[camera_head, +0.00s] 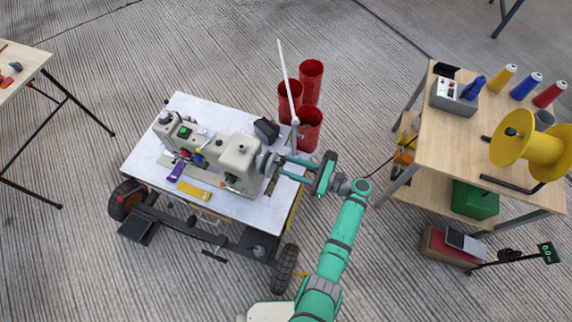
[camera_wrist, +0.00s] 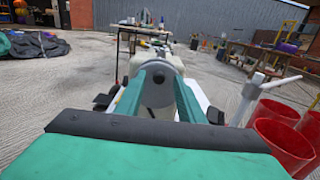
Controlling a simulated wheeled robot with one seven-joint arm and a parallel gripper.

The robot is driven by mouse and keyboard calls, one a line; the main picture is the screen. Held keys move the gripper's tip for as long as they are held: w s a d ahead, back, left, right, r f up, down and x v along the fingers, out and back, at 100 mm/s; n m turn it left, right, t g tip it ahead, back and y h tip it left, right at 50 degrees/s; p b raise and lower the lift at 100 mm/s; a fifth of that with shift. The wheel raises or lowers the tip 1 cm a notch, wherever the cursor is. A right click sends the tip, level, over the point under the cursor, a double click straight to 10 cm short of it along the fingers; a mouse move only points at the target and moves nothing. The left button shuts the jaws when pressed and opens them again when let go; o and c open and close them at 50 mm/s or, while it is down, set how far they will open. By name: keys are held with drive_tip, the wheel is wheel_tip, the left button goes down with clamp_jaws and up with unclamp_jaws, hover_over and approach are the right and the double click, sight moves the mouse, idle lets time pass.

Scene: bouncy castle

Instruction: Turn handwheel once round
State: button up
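A cream sewing machine (camera_head: 238,155) stands on a white-topped wheeled table (camera_head: 225,202). Its grey handwheel (camera_head: 265,163) is at the machine's right end, partly hidden by my fingers. In the wrist view the machine's end (camera_wrist: 157,92) shows between and beyond the two fingers. My gripper (camera_head: 281,165) reaches in from the right, with its two green fingers spread apart and their tips at the handwheel. The fingers also show in the wrist view (camera_wrist: 166,76). I cannot tell whether the tips touch the wheel.
Red bins (camera_head: 309,128) and a white pole (camera_head: 287,82) stand just behind the table's right side. A purple tool (camera_head: 177,171) and a yellow one (camera_head: 194,190) lie on the tabletop. A wooden bench (camera_head: 447,140) with thread cones and a yellow spool (camera_head: 540,146) is at right.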

drive_tip(key=shift+x, duration=0.9)
drive_tip(key=shift+s, duration=0.1)
drive_tip(key=shift+c, duration=0.7)
clamp_jaws()
drive_tip(key=shift+s, duration=0.1)
